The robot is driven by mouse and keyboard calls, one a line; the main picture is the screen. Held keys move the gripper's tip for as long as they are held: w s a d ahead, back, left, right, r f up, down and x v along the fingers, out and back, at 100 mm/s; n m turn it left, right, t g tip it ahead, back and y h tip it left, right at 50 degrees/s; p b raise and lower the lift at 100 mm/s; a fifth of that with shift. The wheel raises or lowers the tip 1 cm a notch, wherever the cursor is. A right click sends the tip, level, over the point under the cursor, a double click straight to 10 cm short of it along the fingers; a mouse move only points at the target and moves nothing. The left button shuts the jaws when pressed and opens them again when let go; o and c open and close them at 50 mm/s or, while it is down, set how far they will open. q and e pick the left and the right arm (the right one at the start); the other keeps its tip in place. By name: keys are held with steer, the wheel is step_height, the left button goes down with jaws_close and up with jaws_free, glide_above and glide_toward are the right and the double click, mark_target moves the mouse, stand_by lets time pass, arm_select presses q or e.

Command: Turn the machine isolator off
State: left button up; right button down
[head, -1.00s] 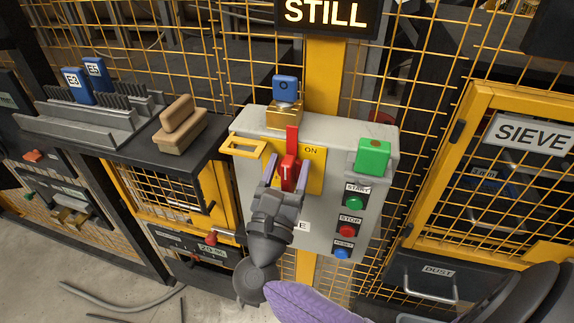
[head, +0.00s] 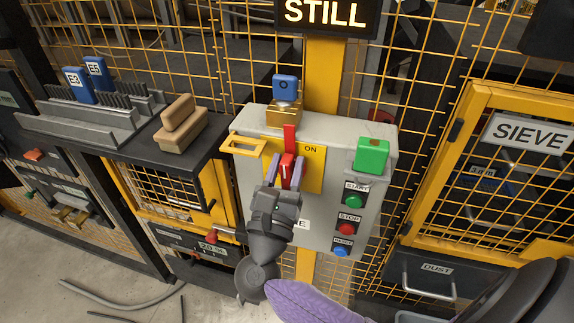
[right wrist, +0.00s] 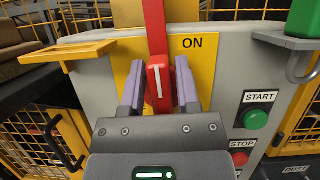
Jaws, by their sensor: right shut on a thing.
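The machine isolator is a red handle (head: 287,168) with a white line, on a yellow plate (head: 313,170) marked ON, on the front of a grey box. A flat red bar (head: 291,137) stands upright just above the handle. In the right wrist view the handle (right wrist: 159,88) has its white line upright, with ON to its upper right. My right gripper (head: 286,172) is shut on the handle, one pale purple finger on each side; in the right wrist view the fingers (right wrist: 159,92) flank it.
The grey box (head: 245,118) also carries a blue tag (head: 285,88) on a brass block, a green padlock-like block (head: 372,155), and START, STOP (head: 347,229) and reset buttons. A yellow bracket (head: 243,146) juts out at left. Yellow mesh guards surround it.

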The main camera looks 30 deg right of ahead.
steer(key=n+y+p, duration=0.1)
steer(key=n, duration=0.2)
steer(key=n+t+y+p, duration=0.1)
steer(key=n+p, duration=0.1)
steer(key=n, duration=0.1)
steer(key=shift+w+a+f+t+y, duration=0.2)
steer(key=shift+t+y, duration=0.1)
steer(key=shift+w+a+f+n+g+y+p, duration=0.25)
steer(key=shift+n+y+p, duration=0.75)
steer(key=shift+n+p, duration=1.45)
steer(key=shift+w+f+n+y+p, duration=0.1)
steer(key=shift+f+n+y+p, duration=0.3)
steer(key=shift+n+y+p, duration=1.3)
steer(key=shift+w+a+f+n+g+y+p, duration=0.15)
steer(key=shift+f+n+y+p, duration=0.2)
steer(key=shift+n+p, duration=2.75)
steer(key=shift+n+b, duration=0.5)
steer(key=shift+n, duration=0.15)
steer(key=c, duration=0.5)
jaws_free()
steer(key=shift+d, duration=0.2)
